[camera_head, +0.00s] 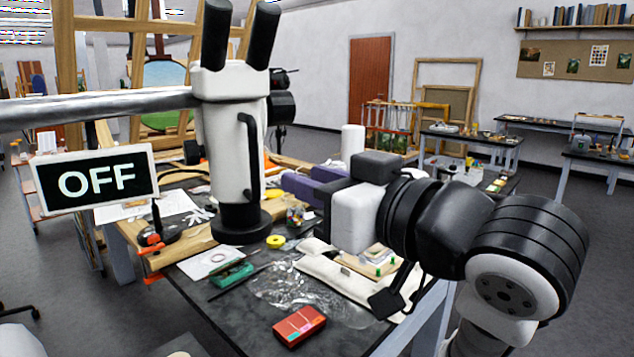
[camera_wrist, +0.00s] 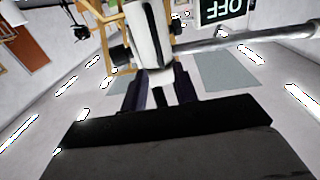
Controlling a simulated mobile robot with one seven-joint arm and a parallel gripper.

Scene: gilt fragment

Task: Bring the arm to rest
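My gripper (camera_head: 302,180) is held level above the workbench, its purple fingers pointing left toward the white microscope (camera_head: 230,135). In the wrist view the two fingers of my gripper (camera_wrist: 160,77) stand apart with nothing seen held between them. The microscope body (camera_wrist: 150,35) shows just beyond the fingertips in that view; I cannot tell the exact gap. Below my arm, a small wooden piece with green pegs (camera_head: 372,264) lies on a pale cushion (camera_head: 322,270), partly hidden by a dark tool or arm part.
The dark bench (camera_head: 235,320) carries a red box (camera_head: 299,326), a green item (camera_head: 232,275), yellow tape (camera_head: 275,241) and crumpled clear film. A horizontal metal bar (camera_head: 100,107) and an OFF sign (camera_head: 96,179) are at left. A white cylinder (camera_head: 352,143) stands behind my gripper.

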